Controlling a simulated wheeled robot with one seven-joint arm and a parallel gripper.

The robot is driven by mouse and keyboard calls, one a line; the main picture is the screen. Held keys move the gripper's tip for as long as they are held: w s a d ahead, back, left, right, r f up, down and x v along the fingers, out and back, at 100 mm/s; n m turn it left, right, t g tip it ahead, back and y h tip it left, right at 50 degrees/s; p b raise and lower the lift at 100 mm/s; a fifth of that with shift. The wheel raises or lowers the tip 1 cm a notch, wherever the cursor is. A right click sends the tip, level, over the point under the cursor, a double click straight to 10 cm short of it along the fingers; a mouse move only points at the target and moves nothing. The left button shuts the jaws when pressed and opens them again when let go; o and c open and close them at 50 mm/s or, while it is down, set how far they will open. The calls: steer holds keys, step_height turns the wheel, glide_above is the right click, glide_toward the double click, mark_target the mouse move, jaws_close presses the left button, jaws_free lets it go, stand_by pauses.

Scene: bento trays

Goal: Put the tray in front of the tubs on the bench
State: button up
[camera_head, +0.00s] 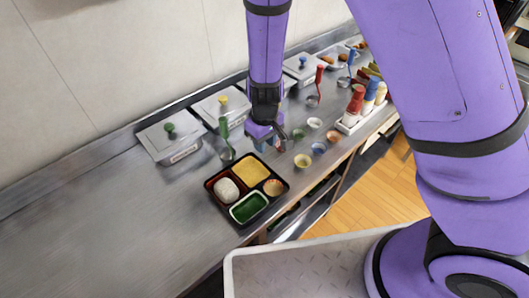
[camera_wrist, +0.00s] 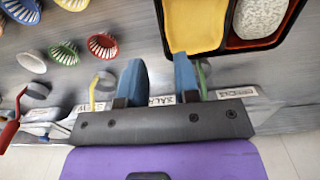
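The black tray (camera_head: 213,196) sits flat on the steel bench, in front of the tubs. It holds a white mound, a yellow filling, a small orange-brown cup and a green dish. Its corner shows at the upper right in the wrist view (camera_wrist: 228,35). The tubs have grey lids: one with a green knob (camera_head: 170,143), one with a yellow knob (camera_head: 221,107), others farther back. My gripper (camera_head: 270,141) is above the bench, behind and right of the tray, apart from it. Its two blue fingers stand apart with nothing between them in the wrist view (camera_wrist: 160,78).
Small coloured cups (camera_head: 303,160) stand right of the tray. A green-handled ladle (camera_head: 225,135) lies beside the tubs. Red, blue and cream bottles (camera_head: 356,100) stand in a white holder farther right. The bench (camera_head: 90,220) left of the tray is clear.

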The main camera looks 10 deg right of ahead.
steer(key=s+d+r+m+y, duration=0.1)
steer(key=d+r, duration=0.3)
steer(key=r, duration=0.4)
steer(key=s+d+r+m+t+y, duration=0.1)
steer(key=d+r, duration=0.2)
steer(key=r, duration=0.5)
steer(key=s+d+r+m+y, duration=0.15)
steer(key=d+r, duration=0.25)
steer(key=r, duration=0.4)
steer(key=s+d+r+m+t+h, duration=0.3)
steer(key=s+d+r, duration=0.9)
steer(key=s, duration=0.4)
steer(key=shift+d+t, duration=0.15)
steer(key=shift+t, duration=0.45)
